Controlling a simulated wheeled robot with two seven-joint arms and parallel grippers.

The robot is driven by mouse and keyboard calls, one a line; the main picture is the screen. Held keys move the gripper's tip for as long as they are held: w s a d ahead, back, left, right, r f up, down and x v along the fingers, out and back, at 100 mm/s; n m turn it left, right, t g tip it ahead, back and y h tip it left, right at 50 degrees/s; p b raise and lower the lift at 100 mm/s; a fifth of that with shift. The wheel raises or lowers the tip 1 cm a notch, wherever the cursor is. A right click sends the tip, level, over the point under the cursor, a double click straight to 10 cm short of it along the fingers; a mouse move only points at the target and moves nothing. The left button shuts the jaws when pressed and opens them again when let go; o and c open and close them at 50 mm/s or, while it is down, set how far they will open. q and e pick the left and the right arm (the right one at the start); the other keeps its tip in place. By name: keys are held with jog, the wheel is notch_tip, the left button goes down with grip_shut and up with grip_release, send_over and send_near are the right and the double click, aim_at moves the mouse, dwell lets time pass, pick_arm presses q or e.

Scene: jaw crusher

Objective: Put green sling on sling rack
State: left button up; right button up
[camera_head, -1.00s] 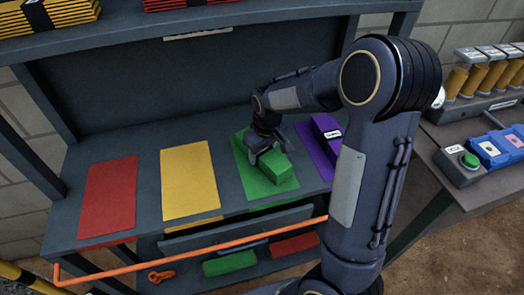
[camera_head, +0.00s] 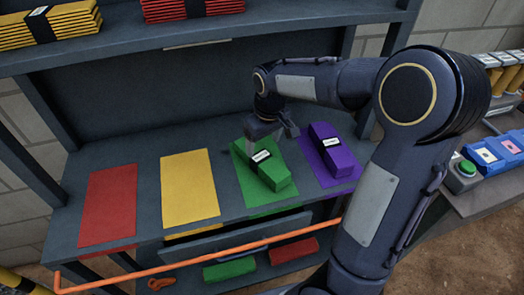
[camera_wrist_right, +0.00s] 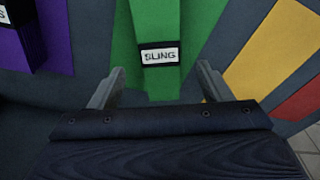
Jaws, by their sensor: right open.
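The green sling (camera_head: 268,170) is a folded block with a black band and a white label. It lies on the green mat (camera_head: 247,187) of the sling rack (camera_head: 145,147). In the right wrist view the sling (camera_wrist_right: 164,20) has a label reading "SLING". My right gripper (camera_head: 272,133) is open just above and behind the sling. Its fingers (camera_wrist_right: 158,85) stand apart on either side of the sling's near end in the wrist view, with nothing gripped. My left gripper is not in view.
A purple sling (camera_head: 332,152) lies on its mat to the right of the green one. The yellow mat (camera_head: 189,187) and red mat (camera_head: 108,205) are bare. An orange rail (camera_head: 200,262) runs along the front. Folded yellow slings (camera_head: 50,24) sit on the upper shelf.

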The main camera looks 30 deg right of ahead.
aim_at(265, 160)
jog(key=s+a+r+m+t+y, duration=0.1)
jog(key=s+a+t, duration=0.1)
jog(key=s, duration=0.9)
jog(key=s+a+r+m+t+y, duration=0.1)
jog(key=s+a, duration=0.4)
jog(key=s, duration=0.5)
jog(key=shift+s+a+r+m+t+y, duration=0.3)
jog(key=shift+s+r+m+t+y, duration=0.1)
jog(key=shift+r+m+y, duration=0.35)
